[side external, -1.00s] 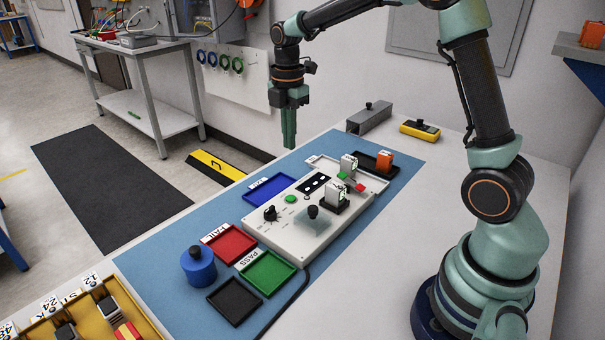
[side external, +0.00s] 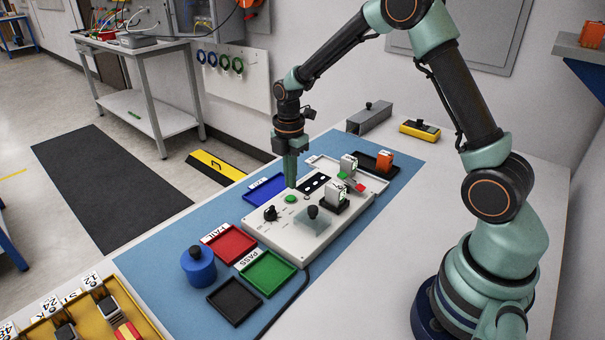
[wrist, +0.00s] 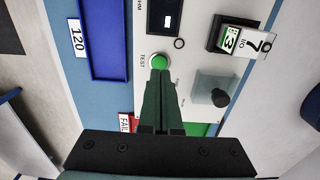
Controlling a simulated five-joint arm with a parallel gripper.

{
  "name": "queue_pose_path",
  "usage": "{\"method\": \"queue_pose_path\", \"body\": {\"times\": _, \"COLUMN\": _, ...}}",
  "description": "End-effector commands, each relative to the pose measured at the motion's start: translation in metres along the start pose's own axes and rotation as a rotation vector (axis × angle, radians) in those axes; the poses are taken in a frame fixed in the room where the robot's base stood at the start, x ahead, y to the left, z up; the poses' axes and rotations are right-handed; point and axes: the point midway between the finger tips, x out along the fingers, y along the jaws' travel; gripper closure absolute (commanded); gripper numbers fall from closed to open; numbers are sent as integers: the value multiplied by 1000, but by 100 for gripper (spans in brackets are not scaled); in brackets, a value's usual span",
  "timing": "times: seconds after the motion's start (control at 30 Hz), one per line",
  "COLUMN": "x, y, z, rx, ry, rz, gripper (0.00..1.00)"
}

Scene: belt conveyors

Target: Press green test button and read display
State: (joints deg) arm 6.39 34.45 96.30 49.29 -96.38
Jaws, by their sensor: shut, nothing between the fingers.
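The white test box (side external: 276,236) lies on the blue mat. Its round green test button (side external: 291,198) shows in the side view and, beside the word TEST, in the wrist view (wrist: 159,61). My gripper (side external: 291,184) is shut and empty, pointing down just above the button. In the wrist view its fingertips (wrist: 158,74) overlap the button's near edge; I cannot tell whether they touch it. The dark display (side external: 314,184) is behind the button; in the wrist view the display (wrist: 164,18) is cut off by the edge and its pale mark is not readable.
A black knob (side external: 270,213) and a clear cover with a dark knob (side external: 312,212) stand on the box. A labelled block (side external: 337,195) sits in a black socket. Blue (side external: 266,190), red (side external: 229,243) and green (side external: 267,273) trays lie around the box.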

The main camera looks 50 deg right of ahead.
Motion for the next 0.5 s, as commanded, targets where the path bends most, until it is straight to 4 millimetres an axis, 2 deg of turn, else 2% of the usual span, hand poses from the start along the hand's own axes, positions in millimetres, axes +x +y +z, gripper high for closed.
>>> {"method": "queue_pose_path", "body": {"times": 0.1, "x": 17, "y": -1, "z": 0, "rx": 0, "ry": 0, "rz": -4, "gripper": 100}}
{"method": "queue_pose_path", "body": {"times": 0.2, "x": 26, "y": 0, "z": 0, "rx": 0, "ry": 0, "rz": -2, "gripper": 100}}
{"method": "queue_pose_path", "body": {"times": 0.5, "x": 32, "y": 0, "z": 0, "rx": 0, "ry": 0, "rz": 1, "gripper": 100}}
